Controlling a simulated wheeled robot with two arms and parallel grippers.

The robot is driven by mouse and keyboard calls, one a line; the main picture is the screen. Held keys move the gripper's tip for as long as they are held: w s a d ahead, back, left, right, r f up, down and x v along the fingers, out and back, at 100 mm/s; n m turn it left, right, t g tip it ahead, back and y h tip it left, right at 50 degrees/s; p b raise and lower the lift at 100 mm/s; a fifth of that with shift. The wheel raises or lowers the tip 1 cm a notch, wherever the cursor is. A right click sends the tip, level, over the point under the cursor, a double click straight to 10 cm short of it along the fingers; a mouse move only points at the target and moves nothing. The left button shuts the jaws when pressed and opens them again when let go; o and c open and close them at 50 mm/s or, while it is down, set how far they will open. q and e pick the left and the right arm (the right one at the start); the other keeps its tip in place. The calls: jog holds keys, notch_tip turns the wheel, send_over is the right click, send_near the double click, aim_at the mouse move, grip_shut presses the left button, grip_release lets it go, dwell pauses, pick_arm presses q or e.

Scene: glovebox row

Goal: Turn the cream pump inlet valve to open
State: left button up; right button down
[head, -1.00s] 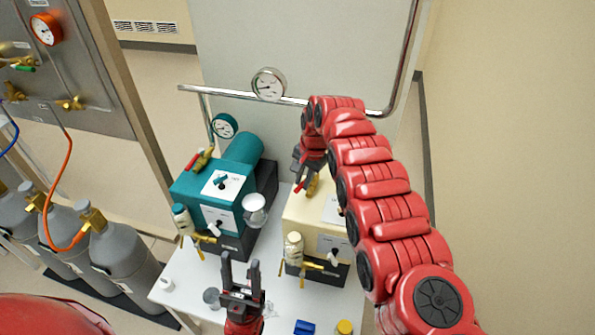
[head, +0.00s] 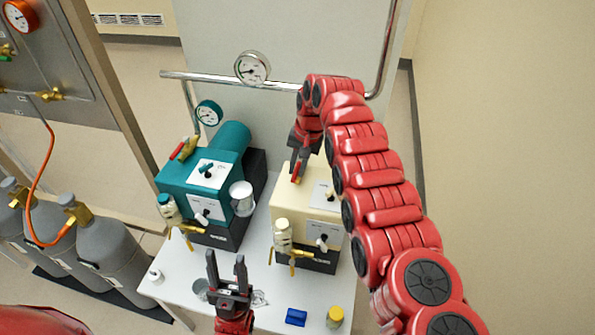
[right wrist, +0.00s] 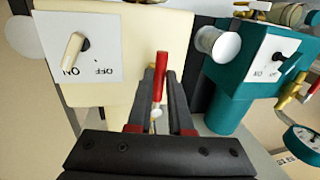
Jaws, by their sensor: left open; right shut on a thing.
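The cream pump (head: 288,205) stands on the right of the white table, and its upper front also fills the left of the right wrist view (right wrist: 115,25). Its inlet valve has a red lever (right wrist: 160,66). My right gripper (right wrist: 158,90) is shut on this lever, one dark finger on each side. In the head view the red lever (head: 296,172) shows at the tips of my right gripper (head: 300,158). The valve's brass body is mostly hidden by the gripper. My left gripper (head: 226,266) is open and empty over the table's front.
A teal pump (head: 185,195) with its own red-levered valve (head: 178,150) stands left of the cream one. A clear beaker (head: 201,288), a blue block (head: 296,317) and a yellow-capped jar (head: 335,317) are near the front. A metal rail with a gauge (head: 252,68) runs behind.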

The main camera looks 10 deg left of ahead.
dwell(0.3)
jog(key=c, duration=0.8)
grip_release()
jog(key=shift+d, duration=0.1)
jog(key=shift+c, duration=0.2)
jog(key=shift+r, duration=0.1)
jog(key=shift+r, duration=0.25)
jog(key=d+r+p, duration=0.3)
jog(key=r+p, duration=0.1)
jog(key=r, duration=1.2)
jog(key=shift+s+d+r+p, duration=0.15)
jog(key=shift+s+r+p, duration=0.1)
jog(key=shift+p, duration=0.15)
